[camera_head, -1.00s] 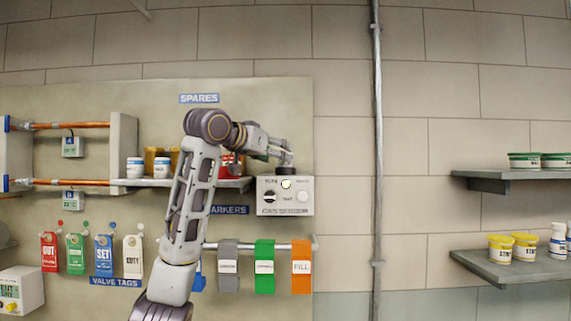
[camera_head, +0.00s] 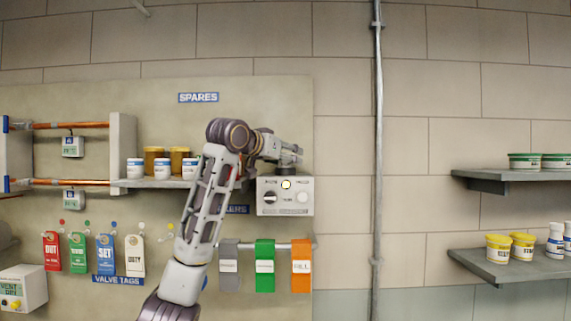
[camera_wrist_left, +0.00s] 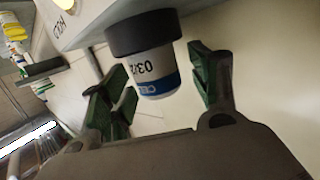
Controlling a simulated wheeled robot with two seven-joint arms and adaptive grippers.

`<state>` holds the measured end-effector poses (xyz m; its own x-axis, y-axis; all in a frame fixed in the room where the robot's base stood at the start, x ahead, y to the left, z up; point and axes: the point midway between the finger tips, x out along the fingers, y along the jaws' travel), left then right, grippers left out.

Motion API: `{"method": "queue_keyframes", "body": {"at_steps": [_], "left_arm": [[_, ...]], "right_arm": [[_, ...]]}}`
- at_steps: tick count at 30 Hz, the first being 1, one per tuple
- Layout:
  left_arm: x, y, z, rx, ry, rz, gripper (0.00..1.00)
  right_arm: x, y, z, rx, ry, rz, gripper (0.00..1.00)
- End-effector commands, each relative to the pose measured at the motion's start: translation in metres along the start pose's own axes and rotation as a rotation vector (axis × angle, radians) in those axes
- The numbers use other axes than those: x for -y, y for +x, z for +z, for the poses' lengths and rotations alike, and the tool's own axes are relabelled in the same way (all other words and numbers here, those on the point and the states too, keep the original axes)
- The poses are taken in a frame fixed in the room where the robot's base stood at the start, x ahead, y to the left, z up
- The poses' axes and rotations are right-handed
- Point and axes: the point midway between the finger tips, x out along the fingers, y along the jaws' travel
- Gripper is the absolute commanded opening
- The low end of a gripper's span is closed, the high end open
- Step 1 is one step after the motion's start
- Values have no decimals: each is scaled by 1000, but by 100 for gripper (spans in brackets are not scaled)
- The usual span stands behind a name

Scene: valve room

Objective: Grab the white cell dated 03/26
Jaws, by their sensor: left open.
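A white cell (camera_wrist_left: 156,75) with a blue band shows in the left wrist view, with lettering that reads in part "03/2"; the rest of the date is not clear. A black collar (camera_wrist_left: 143,32) surrounds its end beside a grey box face. My left gripper (camera_wrist_left: 160,84) is open, with a green finger on each side of the cell; I cannot tell whether they touch it. In the head view my left gripper (camera_head: 289,158) is over the top of the gas sensor box (camera_head: 285,197), and the cell is hard to make out there. My right gripper is not in view.
The spares shelf (camera_head: 165,184) holds white-and-blue jars (camera_head: 135,168) and brown jars (camera_head: 154,160), partly behind my arm. Tags and coloured strips (camera_head: 265,266) hang below. A vertical pipe (camera_head: 377,160) stands right of the box. Shelves (camera_head: 515,268) with tubs are at far right.

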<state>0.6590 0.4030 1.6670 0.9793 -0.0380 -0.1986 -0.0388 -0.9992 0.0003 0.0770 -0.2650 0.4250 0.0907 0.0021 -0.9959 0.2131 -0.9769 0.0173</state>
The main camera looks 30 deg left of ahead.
Motion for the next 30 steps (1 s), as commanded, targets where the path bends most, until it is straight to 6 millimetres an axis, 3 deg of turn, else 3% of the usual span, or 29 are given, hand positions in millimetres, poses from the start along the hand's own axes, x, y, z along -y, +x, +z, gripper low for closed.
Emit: {"method": "queue_keyframes", "body": {"at_steps": [6, 17, 30], "left_arm": [[0, 0, 0, 0, 0, 0, 59], [0, 0, 0, 0, 0, 0, 13], [0, -1, -3, -1, 0, 0, 11]], "right_arm": [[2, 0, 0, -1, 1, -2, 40], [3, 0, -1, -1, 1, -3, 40], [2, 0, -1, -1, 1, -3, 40]]}}
